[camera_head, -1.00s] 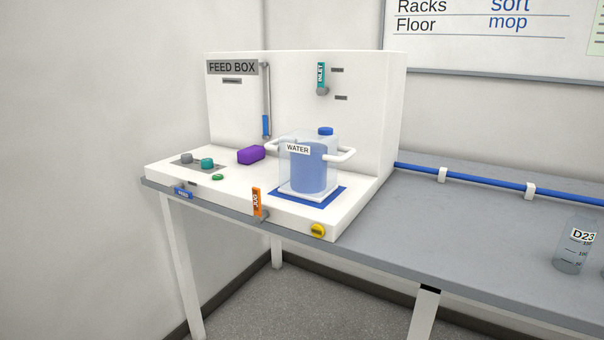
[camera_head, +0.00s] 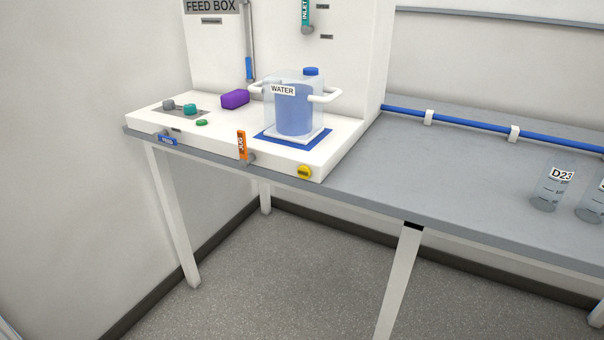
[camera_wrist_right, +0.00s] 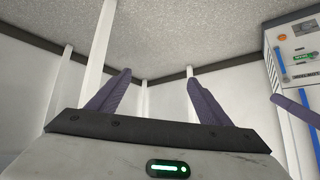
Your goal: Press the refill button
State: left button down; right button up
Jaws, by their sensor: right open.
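The white feed box unit (camera_head: 345,60) stands on the left end of the grey bench in the head view. A round yellow button (camera_head: 304,172) with a label too small to read is on its front face, at the right. A small green button (camera_head: 202,123) is on its top deck. I cannot tell from the labels which one is the refill button. My right gripper (camera_wrist_right: 158,76) is open and empty in the right wrist view, with floor and walls beyond it. Neither gripper shows in the head view.
A water jug (camera_head: 295,110) stands on a blue mat (camera_head: 262,136). An orange JUG lever (camera_head: 242,145), a blue tag (camera_head: 167,140) and a purple block (camera_head: 235,99) are nearby. A beaker marked D23 (camera_head: 552,187) stands right. The bench (camera_head: 450,165) between is clear.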

grip_shut()
dwell(1.4)
